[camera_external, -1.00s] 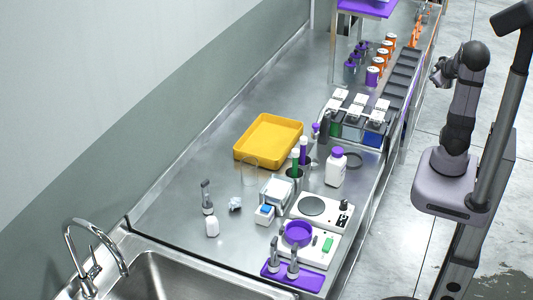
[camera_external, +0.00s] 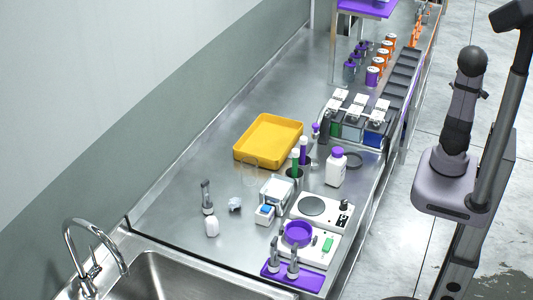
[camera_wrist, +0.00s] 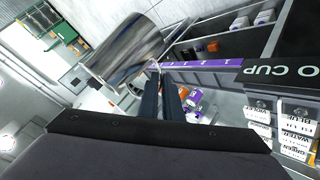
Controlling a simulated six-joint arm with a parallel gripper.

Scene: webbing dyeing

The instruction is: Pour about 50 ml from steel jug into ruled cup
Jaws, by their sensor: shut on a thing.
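In the wrist view, the steel jug (camera_wrist: 128,48) is a shiny metal cylinder lying at a slant across the upper left. My gripper (camera_wrist: 164,88) is shut on it, with the two dark fingers reaching up to its near side. The jug's mouth and contents cannot be made out. In the external view the gripper and jug are hidden behind my arm, off the right side of the bench.
A yellow tray (camera_external: 240,153), a white bottle (camera_external: 336,170), a hotplate (camera_external: 325,213) and a purple dish on a scale (camera_external: 298,234) crowd the bench. A label strip (camera_wrist: 285,72) reading "O CUP" shows in the wrist view. The bench's left rear is clear.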

